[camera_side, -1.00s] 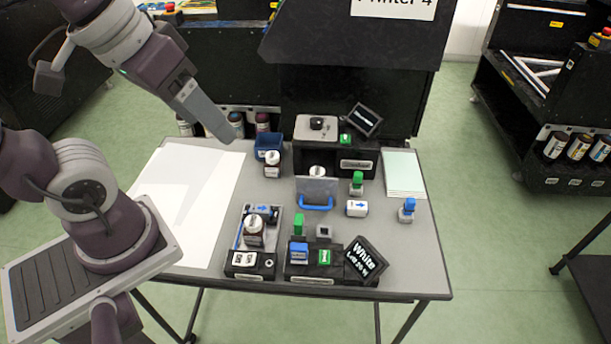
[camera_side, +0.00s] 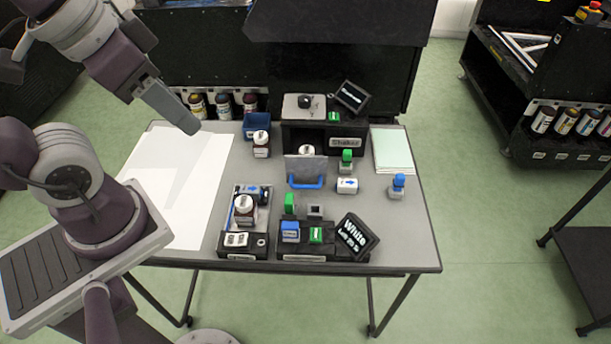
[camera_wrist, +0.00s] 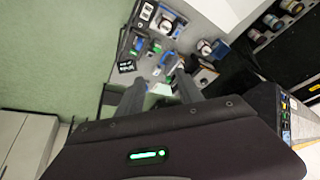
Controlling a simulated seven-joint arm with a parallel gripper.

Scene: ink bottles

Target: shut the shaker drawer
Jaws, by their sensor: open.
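The black shaker box (camera_side: 345,140) stands at the back of the table in the side view. Its drawer (camera_side: 304,167) is pulled out toward the front, with a grey front panel and a blue handle (camera_side: 306,184). A white-capped bottle (camera_side: 306,151) shows behind the panel, mostly hidden. The blue handle (camera_wrist: 168,60) also shows small in the wrist view. My gripper (camera_side: 188,124) is in the air above the white sheet, left of the drawer and apart from everything. In the wrist view its two fingers (camera_wrist: 160,92) are spread with nothing between them.
A blue bin (camera_side: 257,125) and a bottle (camera_side: 261,145) stand left of the shaker. A stamp with a green top (camera_side: 347,161) and a white block (camera_side: 347,186) are close right of the drawer. A bottle tray (camera_side: 240,250) and stamp holder (camera_side: 310,253) fill the front.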

